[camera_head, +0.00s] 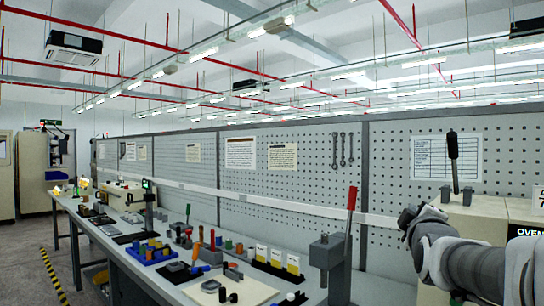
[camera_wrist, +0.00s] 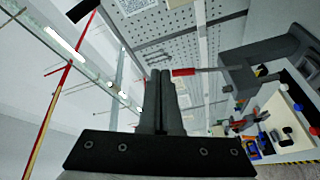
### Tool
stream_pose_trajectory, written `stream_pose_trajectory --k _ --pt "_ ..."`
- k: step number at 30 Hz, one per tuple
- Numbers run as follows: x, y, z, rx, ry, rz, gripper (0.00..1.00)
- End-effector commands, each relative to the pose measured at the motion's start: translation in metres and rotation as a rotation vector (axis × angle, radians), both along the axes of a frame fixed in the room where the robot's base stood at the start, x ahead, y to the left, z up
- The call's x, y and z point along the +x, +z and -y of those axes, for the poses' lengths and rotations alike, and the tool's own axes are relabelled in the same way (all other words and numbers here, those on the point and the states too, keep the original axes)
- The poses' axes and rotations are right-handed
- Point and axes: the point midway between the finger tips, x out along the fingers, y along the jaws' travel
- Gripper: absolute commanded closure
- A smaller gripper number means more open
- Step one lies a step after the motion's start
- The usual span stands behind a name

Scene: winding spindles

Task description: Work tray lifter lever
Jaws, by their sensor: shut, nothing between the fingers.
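A lever with a red handle (camera_head: 351,198) stands nearly upright on a grey block-shaped device (camera_head: 327,252) at the bench's right end. The red handle (camera_wrist: 184,72) also shows in the wrist view, just right of my fingertips in the picture, with its grey body further right. A second lever with a black grip (camera_head: 453,146) rises between grey brackets at the right in the head view. No label shows which is the tray lifter lever. My gripper (camera_wrist: 160,74) is shut and empty, apart from the red handle. In the head view its fingers cannot be made out.
The long bench (camera_head: 196,292) holds several tools, coloured spools and small trays. A pegboard wall (camera_head: 300,175) with sheets and hanging wrenches (camera_head: 341,150) stands behind it. A cream box labelled OVEN (camera_head: 524,212) is at the right. An aisle lies left of the bench.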

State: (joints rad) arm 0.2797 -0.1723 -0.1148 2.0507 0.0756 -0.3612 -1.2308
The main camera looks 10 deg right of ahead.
Motion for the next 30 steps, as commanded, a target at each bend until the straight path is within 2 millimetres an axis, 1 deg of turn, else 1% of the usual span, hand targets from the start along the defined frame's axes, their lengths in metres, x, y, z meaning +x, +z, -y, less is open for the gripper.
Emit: stream_pose_trajectory --k 1,3,6,10,12,16,30 --pt "0.002 0.007 0.016 -0.093 -0.037 0.025 1.00" --pt "0.001 0.024 0.034 -0.230 -0.089 0.057 1.00" --pt "-0.002 0.045 0.055 -0.402 -0.167 0.092 1.00" --pt "-0.009 0.064 0.072 -0.563 -0.253 0.118 1.00" --pt "-0.012 0.071 0.078 -0.619 -0.285 0.124 1.00" --pt "-0.014 0.077 0.082 -0.670 -0.316 0.130 1.00" --pt "-0.015 0.080 0.082 -0.675 -0.319 0.131 1.00"
